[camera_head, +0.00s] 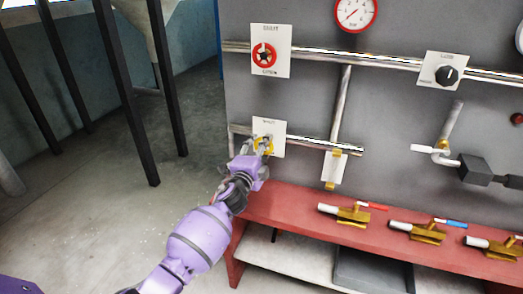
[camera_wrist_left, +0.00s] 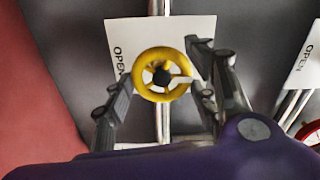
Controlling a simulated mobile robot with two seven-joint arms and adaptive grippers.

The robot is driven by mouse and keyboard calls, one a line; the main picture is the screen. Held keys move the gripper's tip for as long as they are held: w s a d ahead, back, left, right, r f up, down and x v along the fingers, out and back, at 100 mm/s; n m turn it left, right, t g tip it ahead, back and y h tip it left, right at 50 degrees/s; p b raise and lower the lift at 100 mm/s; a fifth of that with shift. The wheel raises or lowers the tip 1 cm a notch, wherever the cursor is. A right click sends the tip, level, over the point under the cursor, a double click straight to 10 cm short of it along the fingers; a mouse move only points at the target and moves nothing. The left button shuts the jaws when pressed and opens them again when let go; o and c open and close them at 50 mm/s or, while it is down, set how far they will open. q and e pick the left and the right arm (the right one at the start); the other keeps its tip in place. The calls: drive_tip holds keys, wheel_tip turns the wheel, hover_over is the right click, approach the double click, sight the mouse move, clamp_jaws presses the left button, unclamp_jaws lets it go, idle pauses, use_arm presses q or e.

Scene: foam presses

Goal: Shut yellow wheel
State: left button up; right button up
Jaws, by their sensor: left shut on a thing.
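The yellow wheel (camera_head: 264,146) is on a white label plate (camera_head: 278,131) at the left of the grey panel, on a metal pipe. In the left wrist view the yellow wheel (camera_wrist_left: 141,77) has a dark hub, and the plate (camera_wrist_left: 115,35) behind it reads OPEN. My left gripper (camera_head: 258,149) reaches it from the lower left in the head view. The gripper partly hides the wheel in the head view. My right gripper is not in view.
A red wheel (camera_head: 264,55) is mounted above on its own plate. A black knob (camera_head: 446,75) and gauge (camera_head: 355,12) are to the right. A red bench (camera_head: 290,206) with several lever valves stands below. Black posts (camera_head: 126,90) rise at left; the floor between is clear.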

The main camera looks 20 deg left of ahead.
use_arm(q)
drive_tip(key=shift+f, duration=0.15)
drive_tip(key=o, duration=1.1)
drive_tip(key=shift+o, duration=0.2)
drive_tip(key=s, duration=1.2)
drive_tip(key=shift+a, duration=0.25)
